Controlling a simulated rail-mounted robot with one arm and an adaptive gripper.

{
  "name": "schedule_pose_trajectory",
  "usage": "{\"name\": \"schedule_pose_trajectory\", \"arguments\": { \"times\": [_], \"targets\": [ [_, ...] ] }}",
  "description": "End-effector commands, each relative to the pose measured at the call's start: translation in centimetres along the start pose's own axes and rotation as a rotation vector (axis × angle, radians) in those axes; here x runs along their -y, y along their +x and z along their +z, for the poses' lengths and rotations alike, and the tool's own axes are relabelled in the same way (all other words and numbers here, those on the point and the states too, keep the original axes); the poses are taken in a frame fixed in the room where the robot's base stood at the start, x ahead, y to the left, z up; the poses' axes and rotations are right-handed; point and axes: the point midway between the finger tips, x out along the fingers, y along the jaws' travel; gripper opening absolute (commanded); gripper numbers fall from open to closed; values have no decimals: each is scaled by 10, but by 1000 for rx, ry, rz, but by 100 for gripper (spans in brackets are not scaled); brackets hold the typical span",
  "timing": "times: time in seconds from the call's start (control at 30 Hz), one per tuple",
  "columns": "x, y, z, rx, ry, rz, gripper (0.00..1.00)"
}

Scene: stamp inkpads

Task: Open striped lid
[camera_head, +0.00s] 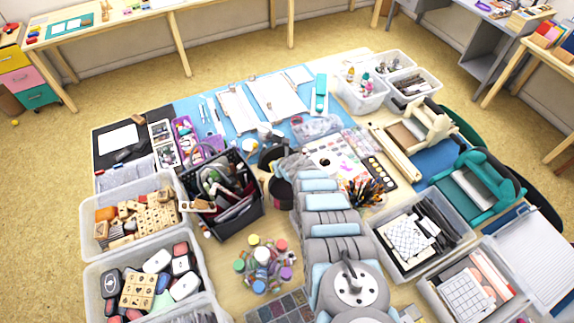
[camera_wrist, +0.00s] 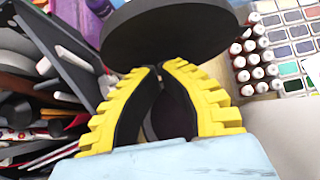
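I cannot make out a striped lid in either view. In the wrist view, a plain dark round disc (camera_wrist: 165,30) lies just beyond the tips of my gripper (camera_wrist: 156,70). The yellow fingers with black pads come close together at their tips. A dark gap or dark object shows between them, and I cannot tell whether anything is held. In the head view, my arm reaches up the middle of the table to dark round shapes (camera_head: 271,157). Several inkpads (camera_head: 158,261) lie in a clear bin (camera_head: 93,290) at lower left.
A dark caddy (camera_head: 240,222) full of tools stands close left of my arm. A bin of wooden stamps (camera_head: 150,213) is farther left. Small paint bottles (camera_head: 263,262) stand left of my arm. Brushes (camera_head: 362,192) and a bin with papers (camera_head: 410,235) are to its right.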

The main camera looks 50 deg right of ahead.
Motion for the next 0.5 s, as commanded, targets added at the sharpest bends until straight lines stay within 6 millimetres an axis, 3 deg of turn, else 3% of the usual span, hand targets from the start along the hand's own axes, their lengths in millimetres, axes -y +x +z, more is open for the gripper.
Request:
{"name": "schedule_pose_trajectory", "arguments": {
  "times": [0.5],
  "targets": [
    [1, -38, -4, 1, 1, -2, 0]
  ]
}}
